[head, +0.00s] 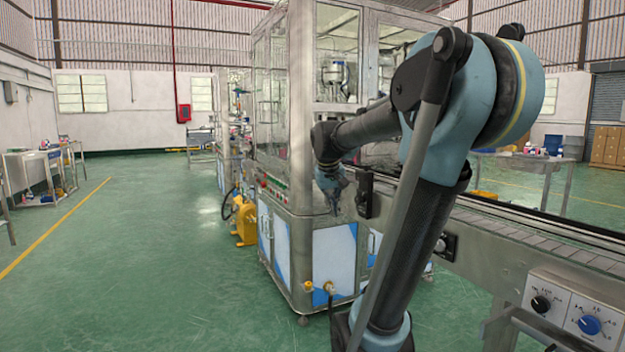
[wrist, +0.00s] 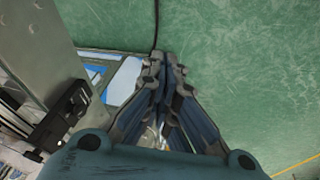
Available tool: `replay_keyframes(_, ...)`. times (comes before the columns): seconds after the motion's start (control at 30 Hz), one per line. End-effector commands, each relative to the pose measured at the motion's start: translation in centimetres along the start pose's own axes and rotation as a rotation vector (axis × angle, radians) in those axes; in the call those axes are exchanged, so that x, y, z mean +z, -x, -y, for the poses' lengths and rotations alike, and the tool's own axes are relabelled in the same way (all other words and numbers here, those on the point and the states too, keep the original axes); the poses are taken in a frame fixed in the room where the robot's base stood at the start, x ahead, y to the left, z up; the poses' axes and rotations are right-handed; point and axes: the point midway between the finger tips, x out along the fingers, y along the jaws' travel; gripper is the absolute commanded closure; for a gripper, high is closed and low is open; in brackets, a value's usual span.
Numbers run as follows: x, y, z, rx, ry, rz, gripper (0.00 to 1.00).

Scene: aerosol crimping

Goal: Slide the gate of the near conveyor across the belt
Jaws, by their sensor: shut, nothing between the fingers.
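The near conveyor (head: 540,228) runs from the right edge toward the glazed machine, its slatted belt partly hidden behind my arm. I cannot clearly pick out its gate. A black upright fitting (head: 365,196) stands at the conveyor's machine end, just right of my gripper in the head view. My gripper (head: 334,207) points down beside the machine, apart from that fitting. In the wrist view my gripper (wrist: 162,60) has its fingers together and empty, over the green floor. A black fitting on a metal rail (wrist: 66,115) lies to its left there.
The glazed machine (head: 275,150) stands behind my gripper, with blue and white cabinet doors below. A control box with knobs (head: 575,310) is at the lower right. Side tables (head: 40,160) stand far left. The green floor (head: 150,260) at left is open.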

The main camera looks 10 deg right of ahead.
Motion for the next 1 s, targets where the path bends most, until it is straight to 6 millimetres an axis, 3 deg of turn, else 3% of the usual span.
replay_keyframes(0.1, -5.1, 0.8, -0.3, 0.024, 0.014, -0.02, 1.0)
replay_keyframes(0.47, -19.6, 1.7, -0.3, 0.095, 0.054, -0.078, 1.0)
replay_keyframes(0.8, -32.6, 0.3, 1.1, 0.159, 0.094, -0.139, 1.0)
replay_keyframes(1.0, -39.0, -1.2, 2.4, 0.191, 0.116, -0.173, 1.0)
